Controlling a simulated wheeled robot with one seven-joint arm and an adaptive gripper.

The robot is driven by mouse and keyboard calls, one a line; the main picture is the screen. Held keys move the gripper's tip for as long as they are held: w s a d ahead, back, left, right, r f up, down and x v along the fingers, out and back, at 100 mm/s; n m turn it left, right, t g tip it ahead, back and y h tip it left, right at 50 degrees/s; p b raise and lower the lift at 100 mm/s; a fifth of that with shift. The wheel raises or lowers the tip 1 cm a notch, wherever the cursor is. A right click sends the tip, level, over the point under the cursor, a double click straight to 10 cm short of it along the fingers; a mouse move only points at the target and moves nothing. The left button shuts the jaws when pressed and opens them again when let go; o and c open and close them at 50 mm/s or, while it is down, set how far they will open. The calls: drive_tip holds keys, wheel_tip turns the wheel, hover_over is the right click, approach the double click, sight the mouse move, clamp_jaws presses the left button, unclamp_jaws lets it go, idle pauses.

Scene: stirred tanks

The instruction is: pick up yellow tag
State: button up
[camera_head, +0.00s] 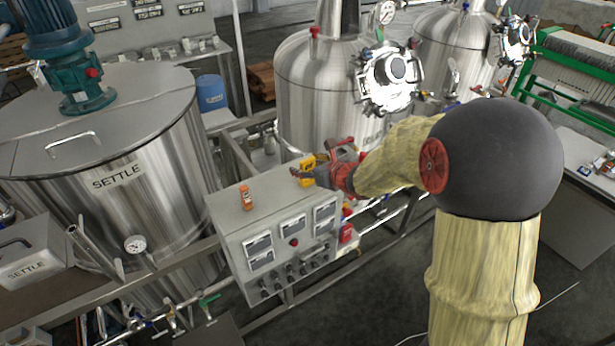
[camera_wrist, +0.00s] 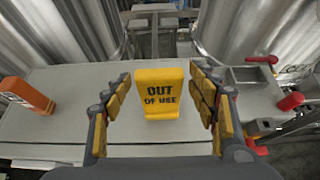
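In the head view, the tag (camera_head: 305,171) shows at the box's far right part, partly hidden by my gripper (camera_head: 312,172), which reaches in from the right. The gripper is open and holds nothing.
An orange tag (camera_head: 246,197) stands on the control box (camera_head: 272,190) to the left; it also shows in the wrist view (camera_wrist: 25,95). Steel tanks (camera_head: 120,170) rise left and behind. A red-handled valve (camera_wrist: 290,101) is right of the box. The box top between the tags is clear.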

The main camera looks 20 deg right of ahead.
drive_tip(key=c, duration=1.1)
drive_tip(key=shift+c, duration=0.4)
drive_tip(key=shift+r, duration=0.15)
